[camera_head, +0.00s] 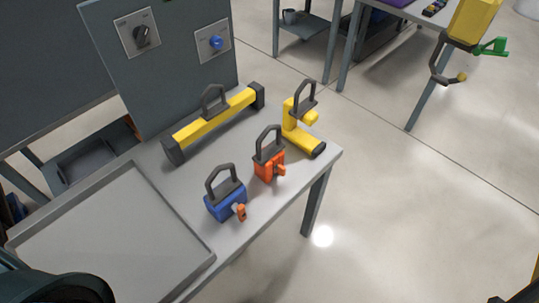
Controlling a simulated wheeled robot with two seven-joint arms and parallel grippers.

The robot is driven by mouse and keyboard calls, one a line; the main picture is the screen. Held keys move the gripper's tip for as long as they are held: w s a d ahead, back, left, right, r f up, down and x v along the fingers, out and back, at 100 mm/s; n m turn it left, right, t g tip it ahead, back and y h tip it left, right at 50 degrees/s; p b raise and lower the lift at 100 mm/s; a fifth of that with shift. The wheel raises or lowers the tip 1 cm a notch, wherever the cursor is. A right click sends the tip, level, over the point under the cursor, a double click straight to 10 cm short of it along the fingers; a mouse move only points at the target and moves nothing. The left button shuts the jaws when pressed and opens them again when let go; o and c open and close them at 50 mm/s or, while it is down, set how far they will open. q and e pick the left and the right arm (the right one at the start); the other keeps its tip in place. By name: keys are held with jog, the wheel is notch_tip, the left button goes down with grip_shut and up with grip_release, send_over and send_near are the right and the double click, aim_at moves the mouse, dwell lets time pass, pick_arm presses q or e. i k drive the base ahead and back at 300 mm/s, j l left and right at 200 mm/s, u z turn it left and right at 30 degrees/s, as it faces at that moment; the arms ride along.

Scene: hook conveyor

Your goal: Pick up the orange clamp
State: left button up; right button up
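The orange clamp (269,167) stands on the grey table near its right edge. It is a small orange block with a dark grey loop handle on top and a small orange knob at its front right. It sits between a blue clamp (226,199) at the lower left and a yellow clamp (300,135) at the upper right. Nothing covers it. Neither of my grippers shows. A dark rounded part at the lower left corner looks like my arm.
A long yellow bar (211,123) with dark ends and a handle lies behind the clamps. A shallow grey tray (128,243) fills the table's left part. An upright panel (183,78) with two knobs stands at the back. A yellow piece with a dark hook (436,70) hangs at upper right.

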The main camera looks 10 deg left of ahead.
aim_at(265, 159)
jog(key=k+l, duration=0.15)
jog(key=l, duration=0.2)
jog(key=k+l+z, duration=0.1)
jog(key=l, duration=0.3)
jog(key=k+l, duration=0.15)
jog(key=l, duration=0.2)
jog(key=k+l, duration=0.15)
jog(key=l, duration=0.25)
jog(key=k+l+z, duration=0.1)
jog(key=l, duration=0.3)
jog(key=k+l, duration=0.15)
jog(key=l, duration=0.2)
jog(key=z, duration=0.05)
